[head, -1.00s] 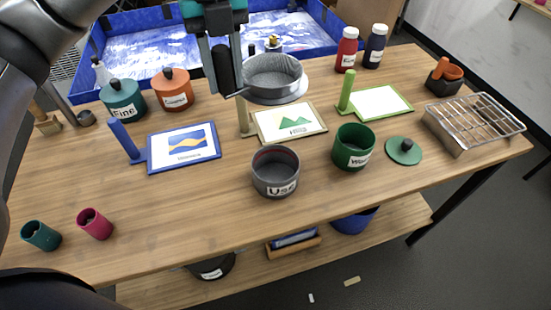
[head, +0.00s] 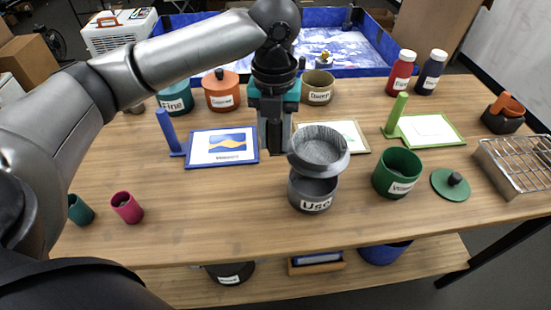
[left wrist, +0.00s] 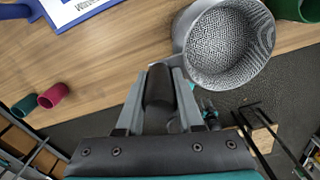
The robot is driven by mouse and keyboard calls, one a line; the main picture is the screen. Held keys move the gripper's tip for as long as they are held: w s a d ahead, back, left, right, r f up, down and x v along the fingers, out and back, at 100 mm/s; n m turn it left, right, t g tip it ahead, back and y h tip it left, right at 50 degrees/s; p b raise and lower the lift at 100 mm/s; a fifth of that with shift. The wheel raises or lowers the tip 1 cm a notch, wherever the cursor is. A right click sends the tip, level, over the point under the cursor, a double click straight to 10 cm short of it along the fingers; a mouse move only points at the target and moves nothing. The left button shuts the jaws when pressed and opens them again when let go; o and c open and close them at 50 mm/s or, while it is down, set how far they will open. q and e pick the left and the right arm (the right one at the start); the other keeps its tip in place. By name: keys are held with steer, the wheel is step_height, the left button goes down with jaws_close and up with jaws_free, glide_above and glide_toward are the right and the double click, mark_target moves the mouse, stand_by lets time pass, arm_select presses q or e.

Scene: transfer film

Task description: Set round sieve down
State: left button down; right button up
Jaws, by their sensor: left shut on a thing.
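The round sieve (head: 322,166) is a grey mesh bowl with a dark handle. In the head view it is over the grey pot labelled "Use" (head: 297,196) and hides part of its rim; I cannot tell whether they touch. My left gripper (head: 275,148) is shut on the sieve's handle, left of the bowl. In the left wrist view the black handle lies between the fingers (left wrist: 158,105) and the sieve (left wrist: 225,45) is at upper right, open side showing. The "Use" pot is hidden there. My right gripper is not in view.
A green pot (head: 381,178) stands right of the "Use" pot, with a green lid (head: 440,188) beside it. Framed boards (head: 195,158) lie behind. A wire rack (head: 505,165) is at the right. Two small cups, one pink (head: 127,209), stand left. The front middle of the table is clear.

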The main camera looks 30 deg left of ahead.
arm_select(q)
step_height(320, 180, down, 5)
steer(key=shift+f+b, duration=0.2)
steer(key=shift+b, duration=0.15)
steer(key=shift+f, duration=0.1)
steer(key=shift+f, duration=0.5)
steer(key=c, duration=0.5)
jaws_free()
steer(key=shift+c, duration=0.2)
